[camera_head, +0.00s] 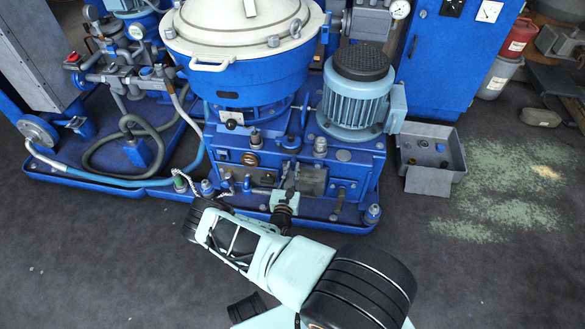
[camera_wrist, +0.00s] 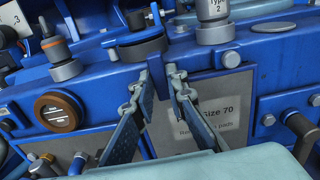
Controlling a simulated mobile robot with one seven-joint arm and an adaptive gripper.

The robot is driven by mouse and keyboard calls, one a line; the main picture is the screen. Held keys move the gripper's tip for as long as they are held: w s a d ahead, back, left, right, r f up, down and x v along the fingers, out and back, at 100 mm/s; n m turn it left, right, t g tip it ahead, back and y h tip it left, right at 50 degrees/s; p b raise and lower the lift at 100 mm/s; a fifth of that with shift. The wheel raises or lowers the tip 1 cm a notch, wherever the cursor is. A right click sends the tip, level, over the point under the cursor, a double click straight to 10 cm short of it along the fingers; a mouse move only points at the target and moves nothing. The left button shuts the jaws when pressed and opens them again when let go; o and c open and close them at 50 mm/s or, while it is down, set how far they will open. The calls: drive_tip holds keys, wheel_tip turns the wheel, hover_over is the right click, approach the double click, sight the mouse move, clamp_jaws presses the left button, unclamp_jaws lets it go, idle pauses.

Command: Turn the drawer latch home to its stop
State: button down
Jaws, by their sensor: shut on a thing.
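The drawer latch (camera_wrist: 157,82) appears to be the narrow dark blue tab at the top edge of a grey labelled plate in the wrist view. My gripper (camera_wrist: 158,76) has its two fingertips closed on either side of this tab. The grey plate (camera_wrist: 232,88), marked "Size 70", looks like the drawer front and is partly hidden behind my fingers. In the head view my gripper (camera_head: 288,186) reaches the front of the blue separator base, and the latch cannot be made out there.
A round dark port with a brown rim (camera_wrist: 58,112) is left of my fingers. A black knob (camera_wrist: 139,46) stands just above them. Bent pipe fittings (camera_wrist: 302,130) are close at right. A grey open tray (camera_head: 430,158) lies right of the skid. The floor in front is clear.

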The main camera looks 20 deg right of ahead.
drive_tip(key=shift+m, duration=0.3)
drive_tip(key=c, duration=1.9)
unclamp_jaws()
drive_tip(key=shift+c, duration=0.2)
wheel_tip(320, 180, up, 10)
